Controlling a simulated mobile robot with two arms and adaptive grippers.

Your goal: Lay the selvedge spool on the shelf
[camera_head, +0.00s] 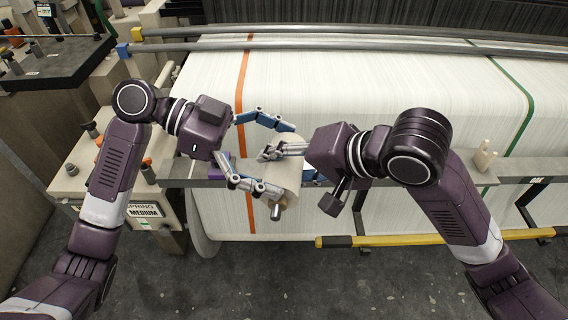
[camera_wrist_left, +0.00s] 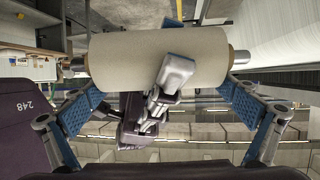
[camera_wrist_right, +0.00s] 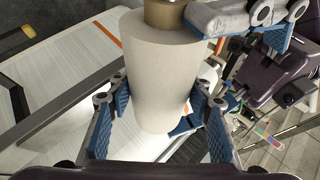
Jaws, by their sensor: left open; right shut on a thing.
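The cream selvedge spool (camera_head: 288,178) is held in front of the loom's white warp beam, with a metal axle end showing below it. My right gripper (camera_wrist_right: 160,118) is shut on the spool's body, one blue-padded finger on each side. My left gripper (camera_head: 280,162) is open, its fingers spread towards the two ends of the spool. In the left wrist view the spool (camera_wrist_left: 150,50) lies crosswise beyond the blue pads, with a right finger across it. I cannot tell whether the left pads touch it. A narrow grey ledge (camera_head: 400,181) runs behind; I cannot tell whether this is the shelf.
A cream pronged piece (camera_head: 484,156) stands on the ledge at the right. A yellow bar (camera_head: 390,240) runs low in front of the beam. The floor in front is clear.

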